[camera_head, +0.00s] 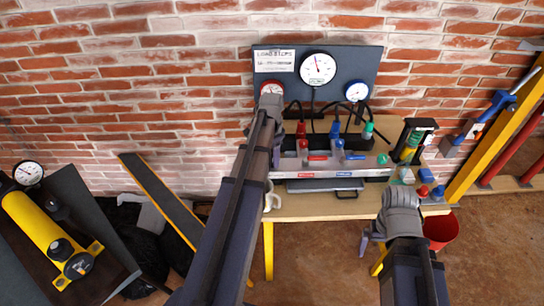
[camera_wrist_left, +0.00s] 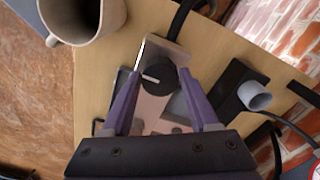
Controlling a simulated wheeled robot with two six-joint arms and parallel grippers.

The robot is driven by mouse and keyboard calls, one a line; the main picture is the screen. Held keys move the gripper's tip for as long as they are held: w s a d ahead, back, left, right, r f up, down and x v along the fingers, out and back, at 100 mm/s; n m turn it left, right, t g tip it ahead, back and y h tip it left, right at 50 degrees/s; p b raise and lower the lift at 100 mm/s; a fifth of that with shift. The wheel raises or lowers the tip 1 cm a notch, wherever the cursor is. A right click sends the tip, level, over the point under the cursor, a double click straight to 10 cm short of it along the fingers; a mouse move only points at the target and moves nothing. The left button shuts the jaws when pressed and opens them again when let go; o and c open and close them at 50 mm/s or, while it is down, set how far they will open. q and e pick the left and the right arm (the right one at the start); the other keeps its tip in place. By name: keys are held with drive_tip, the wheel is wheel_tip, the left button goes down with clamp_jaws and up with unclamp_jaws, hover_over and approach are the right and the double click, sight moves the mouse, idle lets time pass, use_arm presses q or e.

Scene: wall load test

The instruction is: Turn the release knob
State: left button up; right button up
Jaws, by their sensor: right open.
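The release knob (camera_wrist_left: 158,77) is a round black knob with a white pointer mark, on a pale metal plate above the wooden bench, in the left wrist view. My left gripper (camera_wrist_left: 161,80) has its two purple fingers spread, one on each side of the knob. I cannot tell whether either finger touches it.
A mug (camera_wrist_left: 82,18) stands close to the left fingers. A grey valve block (camera_head: 350,166) with coloured handles lies on the bench (camera_head: 310,208). Behind it is a gauge panel (camera_head: 345,68) with hoses. A yellow hand pump (camera_head: 45,235) is at left, a red bucket (camera_head: 442,232) at right.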

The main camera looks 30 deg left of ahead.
use_arm(q)
drive_tip(key=c, duration=0.9)
drive_tip(key=shift+n, duration=0.4)
drive_tip(key=n, duration=0.3)
drive_tip(key=shift+n, duration=0.4)
drive_tip(key=n, duration=0.4)
drive_tip(key=shift+d+n, duration=0.1)
drive_tip(key=shift+n, duration=0.2)
drive_tip(key=n, duration=0.8)
drive_tip(key=shift+n, duration=0.3)
